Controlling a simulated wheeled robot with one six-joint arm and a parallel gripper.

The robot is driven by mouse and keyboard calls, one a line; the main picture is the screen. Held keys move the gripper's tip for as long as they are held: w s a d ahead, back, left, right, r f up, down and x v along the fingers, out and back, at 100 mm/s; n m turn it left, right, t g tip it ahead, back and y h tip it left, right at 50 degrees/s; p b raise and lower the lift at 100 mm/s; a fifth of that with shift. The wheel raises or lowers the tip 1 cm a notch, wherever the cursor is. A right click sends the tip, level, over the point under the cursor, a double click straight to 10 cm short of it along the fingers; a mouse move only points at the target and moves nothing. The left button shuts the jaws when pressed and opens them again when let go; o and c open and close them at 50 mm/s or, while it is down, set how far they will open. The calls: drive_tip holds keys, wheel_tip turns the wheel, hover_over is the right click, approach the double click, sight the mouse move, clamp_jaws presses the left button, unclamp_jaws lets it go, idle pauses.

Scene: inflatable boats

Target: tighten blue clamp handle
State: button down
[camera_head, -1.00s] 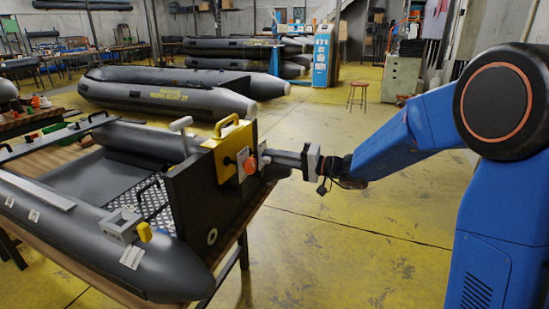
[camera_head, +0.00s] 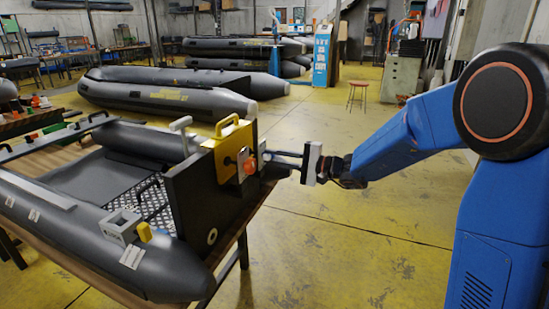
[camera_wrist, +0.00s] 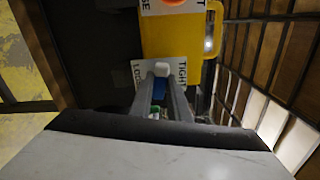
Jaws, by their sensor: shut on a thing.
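In the wrist view my gripper (camera_wrist: 162,82) is shut on the blue clamp handle (camera_wrist: 160,90), which shows between its two fingers. A white label plate behind the fingers reads "LOOSE" on the left and "TIGHT" (camera_wrist: 181,73) on the right. The yellow bracket (camera_wrist: 180,38) carries the plate and sits on the dark board. In the head view my gripper (camera_head: 265,155) reaches from the right to the yellow bracket (camera_head: 229,148) at the boat's dark transom (camera_head: 195,190). The blue handle is hidden there.
An orange knob (camera_head: 250,166) on a white plate sits close beside my gripper; it also shows at the top of the wrist view (camera_wrist: 172,2). The grey inflatable boat (camera_head: 90,235) rests on a table. Yellow floor (camera_head: 350,240) is clear below my arm.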

drive_tip(key=m, duration=0.6)
idle(0.3)
drive_tip(key=m, duration=0.6)
drive_tip(key=shift+m, duration=0.4)
drive_tip(key=c, duration=1.3)
unclamp_jaws()
drive_tip(key=shift+d, duration=0.1)
drive_tip(key=shift+v, duration=3.9)
drive_tip(key=shift+s, duration=0.1)
